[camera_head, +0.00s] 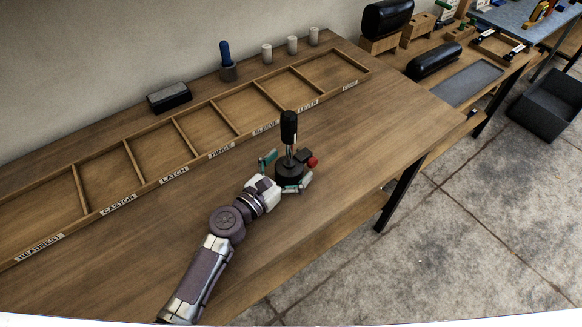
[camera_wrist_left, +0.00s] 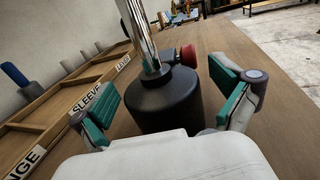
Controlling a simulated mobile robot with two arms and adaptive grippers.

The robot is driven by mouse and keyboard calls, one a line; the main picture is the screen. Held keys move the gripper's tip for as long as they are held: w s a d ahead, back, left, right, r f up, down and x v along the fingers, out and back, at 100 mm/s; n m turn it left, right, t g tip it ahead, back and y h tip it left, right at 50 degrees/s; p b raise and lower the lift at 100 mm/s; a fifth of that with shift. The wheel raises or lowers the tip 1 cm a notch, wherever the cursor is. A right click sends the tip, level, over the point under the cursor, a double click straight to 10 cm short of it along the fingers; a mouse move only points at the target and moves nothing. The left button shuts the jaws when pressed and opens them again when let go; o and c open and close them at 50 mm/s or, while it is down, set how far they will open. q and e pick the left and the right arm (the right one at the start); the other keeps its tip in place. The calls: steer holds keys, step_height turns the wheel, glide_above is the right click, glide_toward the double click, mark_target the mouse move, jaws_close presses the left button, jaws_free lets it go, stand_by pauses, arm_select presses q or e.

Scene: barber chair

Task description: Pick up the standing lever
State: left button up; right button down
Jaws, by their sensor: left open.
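The standing lever (camera_head: 289,128) is upright on the wooden table, with a black grip, a metal shaft and a round black base (camera_head: 289,172). A red knob (camera_head: 312,162) sticks out at its right side. My left gripper (camera_head: 287,172) is open, with its green-padded fingers on either side of the base. In the left wrist view the black base (camera_wrist_left: 166,103) stands between the two fingers, and the shaft (camera_wrist_left: 138,32) runs out of the top of the picture. Gaps show between the pads and the base there. My right gripper is not in view.
A long wooden tray (camera_head: 128,201) with labelled, empty compartments lies behind the lever. A black block (camera_head: 169,97), a blue-handled piece (camera_head: 225,55) and several small cylinders stand behind the tray. The table is clear to the right of the lever. A second bench (camera_head: 484,55) holds other parts.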

arm_select(q)
steer(key=shift+c, duration=1.2)
steer(key=c, duration=1.6)
steer(key=shift+r, duration=0.1)
steer(key=shift+c, duration=0.2)
steer(key=shift+r, duration=0.15)
